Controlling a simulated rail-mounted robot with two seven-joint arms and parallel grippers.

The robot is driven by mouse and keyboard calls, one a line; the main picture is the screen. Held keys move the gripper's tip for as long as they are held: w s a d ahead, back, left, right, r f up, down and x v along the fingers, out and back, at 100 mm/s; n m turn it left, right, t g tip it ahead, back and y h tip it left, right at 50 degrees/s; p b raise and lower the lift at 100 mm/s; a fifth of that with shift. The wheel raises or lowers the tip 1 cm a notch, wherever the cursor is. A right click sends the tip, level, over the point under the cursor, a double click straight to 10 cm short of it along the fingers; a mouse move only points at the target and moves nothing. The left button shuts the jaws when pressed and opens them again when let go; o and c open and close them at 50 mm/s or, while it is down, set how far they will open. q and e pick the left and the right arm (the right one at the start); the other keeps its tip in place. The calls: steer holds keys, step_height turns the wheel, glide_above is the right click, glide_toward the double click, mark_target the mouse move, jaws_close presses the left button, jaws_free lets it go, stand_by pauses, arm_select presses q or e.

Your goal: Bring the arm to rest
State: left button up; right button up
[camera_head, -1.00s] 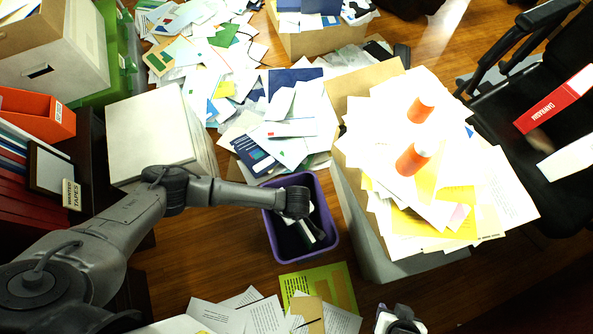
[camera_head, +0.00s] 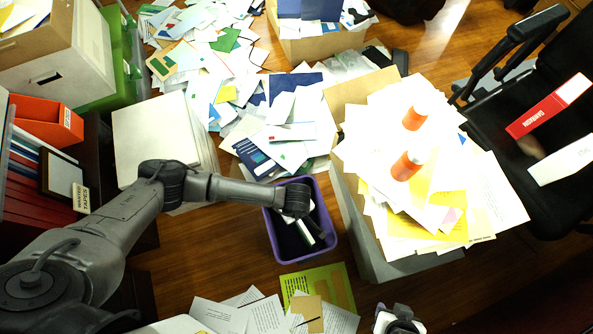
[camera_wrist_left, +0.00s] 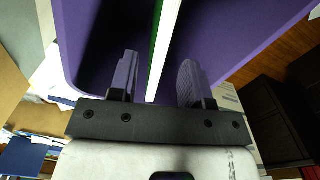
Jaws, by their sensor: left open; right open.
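My left arm (camera_head: 215,188) reaches in from the left, with its wrist above a purple bin (camera_head: 333,246) on the floor. In the left wrist view my left gripper (camera_wrist_left: 157,64) has its two fingers apart, one on each side of a thin white and green item (camera_wrist_left: 163,38). The item lies in or over the bin, whose purple wall (camera_wrist_left: 240,35) fills much of that view. I cannot tell whether a finger touches the item. My right gripper (camera_head: 398,320) is at the bottom edge of the head view, partly cut off, with nothing visible in it.
A tall stack of papers (camera_head: 470,205) with two orange cylinders (camera_head: 407,165) stands right of the bin. A white box (camera_head: 150,135) is beside my left arm, near a shelf with an orange holder (camera_head: 45,120). Papers litter the floor behind. A black chair (camera_head: 490,120) stands far right.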

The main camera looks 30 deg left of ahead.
arm_select(q)
step_height(320, 180, up, 8)
steer(key=p, duration=0.3)
steer(key=shift+p, duration=0.3)
